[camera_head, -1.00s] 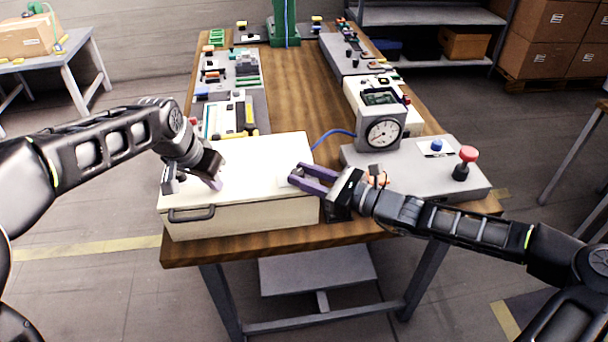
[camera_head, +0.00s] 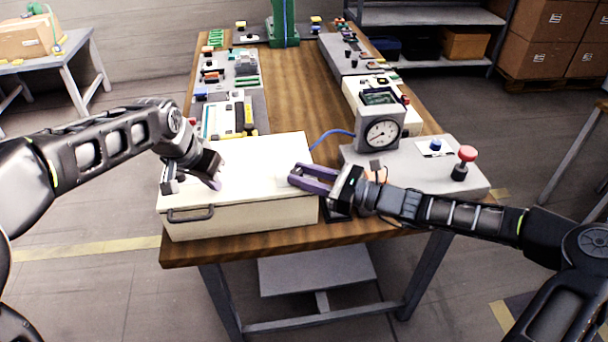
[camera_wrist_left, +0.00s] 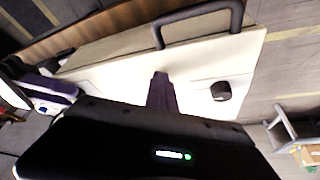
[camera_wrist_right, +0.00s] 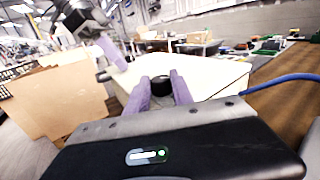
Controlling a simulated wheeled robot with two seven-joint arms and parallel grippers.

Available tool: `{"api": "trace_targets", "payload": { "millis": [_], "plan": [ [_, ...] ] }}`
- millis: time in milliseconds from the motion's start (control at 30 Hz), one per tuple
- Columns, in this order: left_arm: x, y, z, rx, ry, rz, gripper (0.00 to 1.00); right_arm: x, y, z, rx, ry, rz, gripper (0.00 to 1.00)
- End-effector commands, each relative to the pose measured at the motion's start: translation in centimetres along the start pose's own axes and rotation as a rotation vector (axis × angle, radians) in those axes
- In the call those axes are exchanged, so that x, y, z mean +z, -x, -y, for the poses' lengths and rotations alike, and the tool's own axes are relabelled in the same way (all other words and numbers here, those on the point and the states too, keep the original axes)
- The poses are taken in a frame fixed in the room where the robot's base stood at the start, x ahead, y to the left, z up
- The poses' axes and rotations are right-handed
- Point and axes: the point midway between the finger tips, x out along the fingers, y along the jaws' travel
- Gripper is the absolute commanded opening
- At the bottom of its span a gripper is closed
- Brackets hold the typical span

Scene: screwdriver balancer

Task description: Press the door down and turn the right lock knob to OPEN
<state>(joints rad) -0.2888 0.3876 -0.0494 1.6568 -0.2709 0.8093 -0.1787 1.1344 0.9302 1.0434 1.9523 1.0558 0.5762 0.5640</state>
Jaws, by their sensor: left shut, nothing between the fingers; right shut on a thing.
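The white door (camera_head: 250,160) is the lid of a cream box at the table's near left, with a dark handle (camera_head: 190,214) on its front. It looks down flat. My left gripper (camera_head: 215,185) is shut and empty, fingertips at the door's top; whether they touch is unclear. The left black knob (camera_wrist_left: 221,91) shows beside its finger in the left wrist view. My right gripper (camera_head: 293,178) is at the door's right edge, shut on the right lock knob (camera_wrist_right: 161,84), which sits between the purple fingers in the right wrist view. The knob's markings are not readable.
A grey panel (camera_head: 415,170) with a dial gauge (camera_head: 382,134) and a red button (camera_head: 467,154) stands right of the box. A blue cable (camera_head: 330,137) runs to the gauge. Trays of parts line both table sides; the middle wood is clear.

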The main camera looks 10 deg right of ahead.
Motion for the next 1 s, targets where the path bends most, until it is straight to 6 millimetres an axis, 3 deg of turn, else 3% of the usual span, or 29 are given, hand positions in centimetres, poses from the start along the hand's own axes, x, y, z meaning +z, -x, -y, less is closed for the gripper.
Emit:
{"api": "trace_targets", "payload": {
  "millis": [600, 1000],
  "plan": [
    [0.55, -0.45, -0.17, 0.004, -0.001, 0.016, 0.0, 0.07, -0.22, 0.76, 0.457, 0.004, 0.019, 0.0],
    [0.55, -0.48, -0.1, 0.003, -0.001, 0.015, 0.0, 0.13, -0.14, 0.85, 0.601, 0.001, 0.024, 0.0]
  ]
}}
